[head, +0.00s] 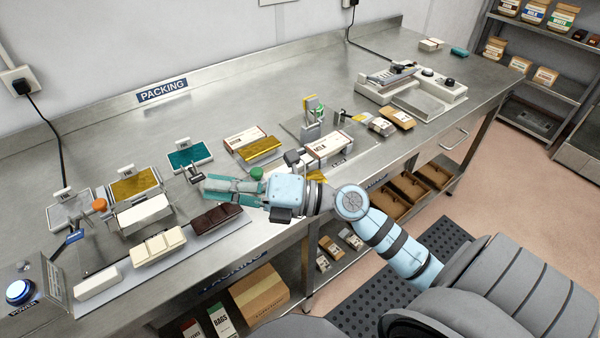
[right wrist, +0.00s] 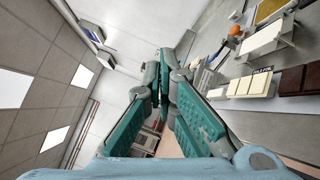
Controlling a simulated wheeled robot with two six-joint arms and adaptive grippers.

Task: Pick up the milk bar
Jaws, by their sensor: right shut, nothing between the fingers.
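My right gripper (head: 207,186) is shut and empty above the bench, just behind the dark brown bar (head: 215,220). Its teal fingers (right wrist: 166,62) meet at the tips in the right wrist view. The dark brown bar lies at the right end of a pale board; it also shows in the right wrist view (right wrist: 299,79). A cream bar (head: 158,247) lies left of it, also in the right wrist view (right wrist: 250,84). I cannot tell which bar is the milk one. A white and brown box (head: 328,145) marked MILK lies farther right. My left gripper is not in view.
Behind the bars stand trays with gold (head: 135,184) and teal (head: 189,156) sheets, and a white block (head: 145,213). A small white block (head: 97,284) lies front left. A sealing machine (head: 412,89) stands at the back right.

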